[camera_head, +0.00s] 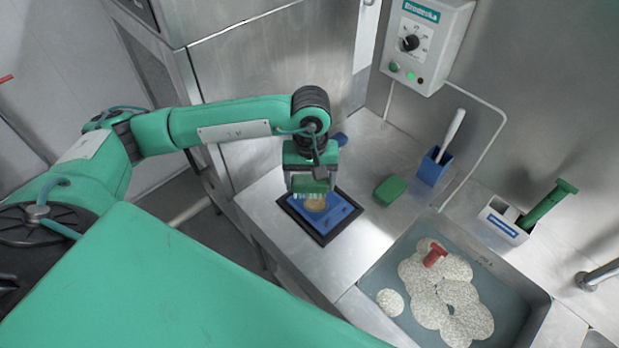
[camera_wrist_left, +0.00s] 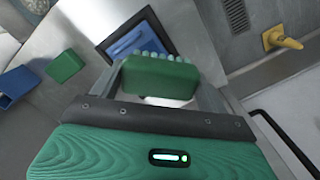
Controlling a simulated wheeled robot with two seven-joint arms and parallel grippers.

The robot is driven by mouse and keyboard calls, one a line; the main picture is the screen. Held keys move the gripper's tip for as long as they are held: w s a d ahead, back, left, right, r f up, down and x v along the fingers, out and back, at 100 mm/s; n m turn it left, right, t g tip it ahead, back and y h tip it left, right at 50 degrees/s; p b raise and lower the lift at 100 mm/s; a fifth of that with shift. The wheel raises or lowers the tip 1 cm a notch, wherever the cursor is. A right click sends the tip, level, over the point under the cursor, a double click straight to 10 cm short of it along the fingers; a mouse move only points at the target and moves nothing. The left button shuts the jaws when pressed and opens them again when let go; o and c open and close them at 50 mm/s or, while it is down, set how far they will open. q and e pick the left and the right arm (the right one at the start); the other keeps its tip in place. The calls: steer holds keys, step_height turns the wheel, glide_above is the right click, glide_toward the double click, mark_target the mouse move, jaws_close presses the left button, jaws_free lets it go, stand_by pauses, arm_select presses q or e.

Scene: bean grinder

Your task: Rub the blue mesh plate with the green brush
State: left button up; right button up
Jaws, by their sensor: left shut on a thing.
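My left gripper (camera_head: 311,186) is shut on the green brush (camera_wrist_left: 160,76), a green block with a row of pale bristle tufts along its far edge in the left wrist view. In the head view the brush hangs just over the blue mesh plate (camera_head: 338,214), which sits in a black frame on the steel counter. A tan patch (camera_head: 315,203) shows on the plate under the brush. The plate (camera_wrist_left: 128,43) lies beyond the bristles in the left wrist view. I cannot tell whether the bristles touch it. My right gripper is not in view.
Right of the plate are a green block (camera_head: 390,190) and a blue holder (camera_head: 433,166) with a white-handled tool. A white holder (camera_head: 503,219) with a green-handled tool stands farther right. A sunken tray (camera_head: 385,270) holds pale discs and a red piece. A control box (camera_head: 425,45) hangs behind.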

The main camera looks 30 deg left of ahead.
arm_select(q)
step_height(320, 180, down, 8)
steer(key=w+a+n+b, duration=0.1)
steer(key=w+a+n, duration=0.1)
steer(key=n, duration=0.6)
steer(key=shift+w+r+t, duration=0.15)
steer(key=shift+r+t, duration=0.05)
steer(key=shift+t, duration=0.2)
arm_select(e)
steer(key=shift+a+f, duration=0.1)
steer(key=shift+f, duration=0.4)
